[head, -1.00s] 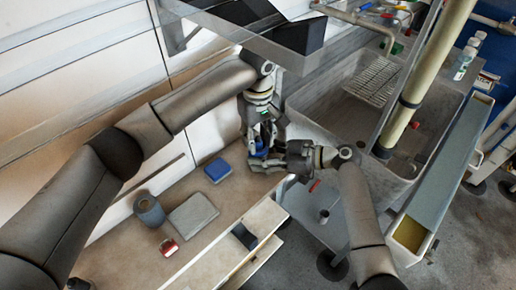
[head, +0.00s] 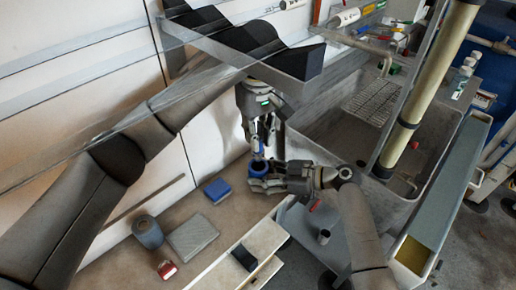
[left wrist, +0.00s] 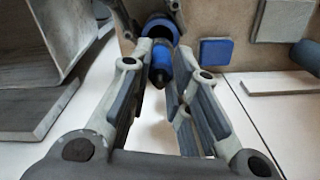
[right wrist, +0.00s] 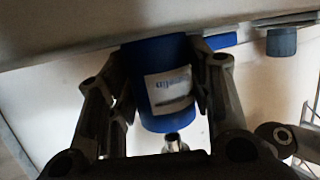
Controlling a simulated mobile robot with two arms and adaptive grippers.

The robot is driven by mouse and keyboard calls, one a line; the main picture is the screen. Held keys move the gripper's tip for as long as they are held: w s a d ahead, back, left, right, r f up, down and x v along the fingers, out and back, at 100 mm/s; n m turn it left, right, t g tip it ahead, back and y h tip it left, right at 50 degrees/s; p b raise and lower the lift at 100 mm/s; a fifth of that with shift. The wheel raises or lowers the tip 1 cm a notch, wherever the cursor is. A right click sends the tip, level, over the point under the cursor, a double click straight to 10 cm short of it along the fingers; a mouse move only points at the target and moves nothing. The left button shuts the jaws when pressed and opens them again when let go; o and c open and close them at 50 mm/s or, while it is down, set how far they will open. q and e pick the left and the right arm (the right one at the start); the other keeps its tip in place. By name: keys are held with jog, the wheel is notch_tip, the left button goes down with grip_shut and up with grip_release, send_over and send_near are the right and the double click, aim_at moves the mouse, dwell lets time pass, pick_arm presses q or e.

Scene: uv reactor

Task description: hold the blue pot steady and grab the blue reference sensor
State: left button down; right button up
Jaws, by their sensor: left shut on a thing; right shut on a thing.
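The blue pot (head: 258,168) is upright above the wooden bench, with my right gripper (head: 270,184) shut around its side. In the right wrist view the pot (right wrist: 160,75) fills the gap between the fingers of my right gripper (right wrist: 162,90), its white label facing me. My left gripper (head: 259,148) is just above the pot, shut on the blue reference sensor (left wrist: 160,66), which has a dark tip in the left wrist view. A shiny metal end (right wrist: 174,142) shows at the pot's mouth in the right wrist view. I cannot tell whether it is still inside.
A blue and grey block (head: 217,190), a grey pad (head: 192,237), a dark roll (head: 147,232) and a red item (head: 167,269) lie on the bench. A dark-stepped shelf (head: 245,40) hangs close above my left arm. A sink (head: 345,125) is to the right.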

pick_arm(q)
jog(key=shift+r, duration=0.95)
pick_arm(e)
jog(key=o, duration=0.9)
jog(key=shift+c, duration=0.2)
jog(key=shift+d, duration=0.1)
jog(key=v, duration=1.1)
jog(key=shift+s+d, duration=0.25)
jog(key=shift+d, duration=0.1)
